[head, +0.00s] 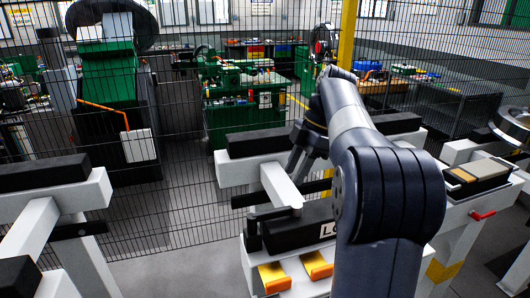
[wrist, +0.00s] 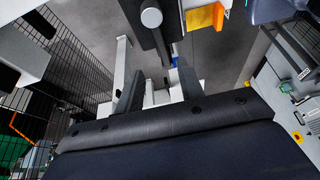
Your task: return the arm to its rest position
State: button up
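My arm (head: 385,185) rises from the bottom of the head view, bends at a large dark joint and reaches forward over the white stands. My gripper (head: 299,172) hangs at its far end, partly hidden behind the arm, with its fingers pointing down. In the wrist view, the two fingers of my gripper (wrist: 160,75) stand apart, with nothing visibly held between them. The gripper is above and beyond a white bar (head: 280,186) in the head view.
White stands (head: 80,193) with black pads flank the arm. A black box (head: 290,230) and orange-yellow blocks (head: 318,265) lie close below it. A tray (head: 478,172) is at right. A wire mesh fence (head: 185,200) with a yellow post (head: 346,35) stands behind.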

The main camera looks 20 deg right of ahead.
aim_at(278, 210)
jog(key=x, duration=1.1)
jog(key=shift+s, duration=0.15)
jog(key=shift+r, duration=0.1)
jog(key=shift+d+r, duration=0.25)
jog(key=shift+r, duration=0.15)
jog(key=v, duration=1)
jog(key=x, duration=1)
jog(key=shift+a+f+p, duration=0.2)
jog(key=shift+f+p, duration=0.1)
jog(key=shift+f+m, duration=0.25)
jog(key=shift+m, duration=0.05)
jog(key=shift+s+m+t+b, duration=0.4)
jog(key=shift+s+m+b, duration=0.1)
jog(key=shift+m, duration=0.2)
